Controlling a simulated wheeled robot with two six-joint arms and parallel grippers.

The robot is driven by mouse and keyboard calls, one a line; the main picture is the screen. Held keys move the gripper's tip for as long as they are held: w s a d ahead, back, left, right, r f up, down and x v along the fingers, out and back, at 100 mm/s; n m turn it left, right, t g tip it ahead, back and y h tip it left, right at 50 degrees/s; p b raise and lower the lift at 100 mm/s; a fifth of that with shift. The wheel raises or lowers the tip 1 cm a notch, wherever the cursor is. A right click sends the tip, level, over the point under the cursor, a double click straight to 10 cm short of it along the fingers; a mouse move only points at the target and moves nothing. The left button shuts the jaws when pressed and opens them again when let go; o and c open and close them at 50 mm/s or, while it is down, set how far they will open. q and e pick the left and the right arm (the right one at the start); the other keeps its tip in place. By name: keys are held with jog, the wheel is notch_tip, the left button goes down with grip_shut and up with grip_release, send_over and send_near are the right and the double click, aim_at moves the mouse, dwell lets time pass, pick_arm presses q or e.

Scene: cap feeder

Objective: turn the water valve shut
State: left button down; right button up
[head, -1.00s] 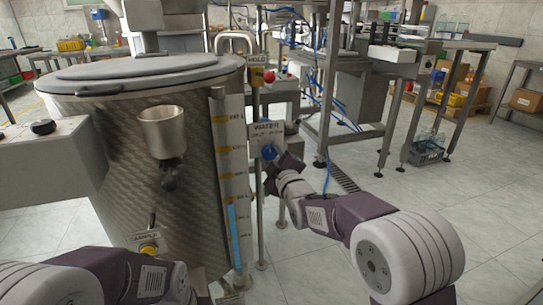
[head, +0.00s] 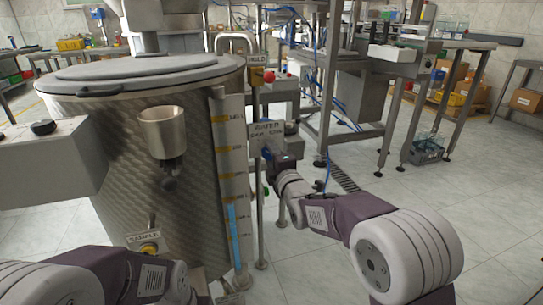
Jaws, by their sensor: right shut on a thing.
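The water valve sits on a post just right of the steel tank, under a small "WATER" sign (head: 266,128). My right gripper (head: 270,158) is at the valve, shut on its blue handle, which is mostly hidden behind the fingers. A level gauge (head: 233,170) with yellow marks stands on the tank's side, with a blue column in its lower part. My left arm (head: 120,275) crosses the lower left; its gripper cannot be made out.
The large steel tank (head: 130,190) fills the left side, with a metal cup (head: 163,130) on its front and a "SAMPLE" tap (head: 149,247) low down. Open tiled floor lies to the right.

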dwell(0.4)
jog(key=o, duration=1.4)
jog(key=p+v, duration=0.2)
jog(key=v, duration=0.7)
jog(key=shift+p, duration=0.4)
